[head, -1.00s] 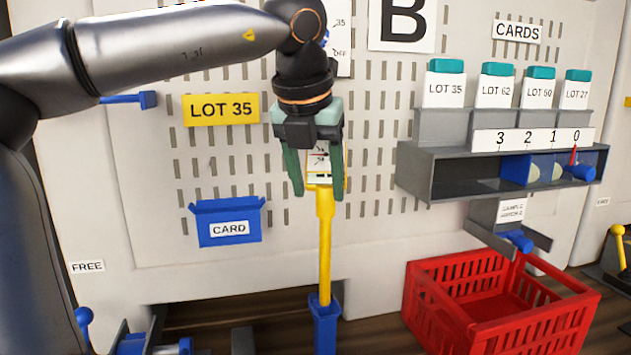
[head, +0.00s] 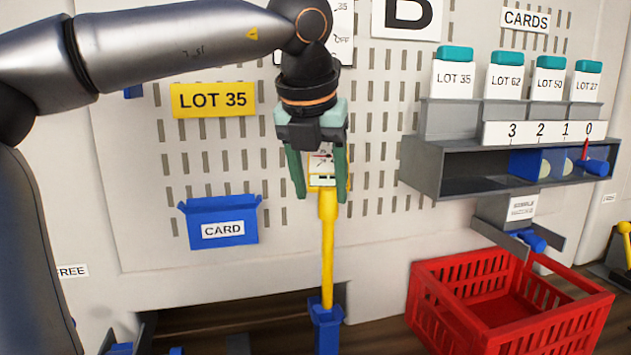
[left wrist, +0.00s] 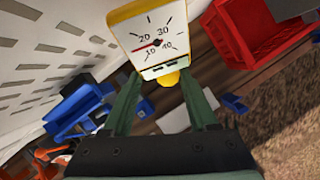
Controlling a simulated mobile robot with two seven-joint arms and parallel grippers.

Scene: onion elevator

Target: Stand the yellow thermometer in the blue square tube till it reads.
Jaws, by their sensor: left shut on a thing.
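The yellow thermometer (head: 328,250) stands upright, with a square dial head at the top and a thin stem below. Its lower end is in the mouth of the blue square tube (head: 325,333); how deep it sits is hidden. My left gripper (head: 321,188) is shut on the thermometer's head, fingers on either side. In the left wrist view the white dial (left wrist: 155,40) shows numbers from 10 to 40. Its red needle points left, seemingly between 10 and 20. My right gripper is not in view.
A blue CARD box (head: 219,222) and a yellow LOT 35 sign (head: 213,100) are on the slotted wall. A grey shelf (head: 424,172) numbered 3 to 0 is at right, below several lot cards.

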